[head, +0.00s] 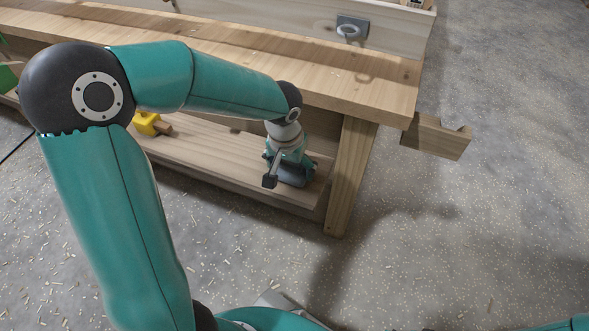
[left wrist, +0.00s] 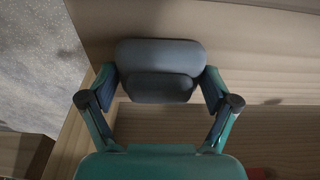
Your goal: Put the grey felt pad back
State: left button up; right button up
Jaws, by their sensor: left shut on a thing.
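My left gripper (head: 287,160) reaches under the front edge of the wooden bench, just above the right end of the low shelf. It is shut on a dark blue-grey, rounded pad, which I take to be the grey felt pad (head: 295,175). In the left wrist view the pad (left wrist: 160,56) sits between the two fingers of my left gripper (left wrist: 160,90), with a smaller rounded part towards the camera. Whether the pad touches the shelf cannot be told. My right gripper is not in view.
The bench top (head: 330,75) overhangs the low shelf (head: 215,155). A bench leg (head: 352,175) stands just right of my left gripper. A yellow object (head: 146,124) lies further left on the shelf. A wooden piece (head: 436,137) juts out at the bench's right end. Shavings litter the floor.

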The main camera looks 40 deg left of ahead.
aim_at(287, 175)
pick_arm(q)
jog(key=o, duration=0.9)
jog(key=shift+c, duration=0.2)
jog(key=shift+r, duration=0.2)
notch_tip(287, 175, up, 12)
jog(key=s+p, duration=0.2)
jog(key=p, duration=0.2)
jog(key=shift+d+f, duration=0.2)
jog(key=shift+d, duration=0.05)
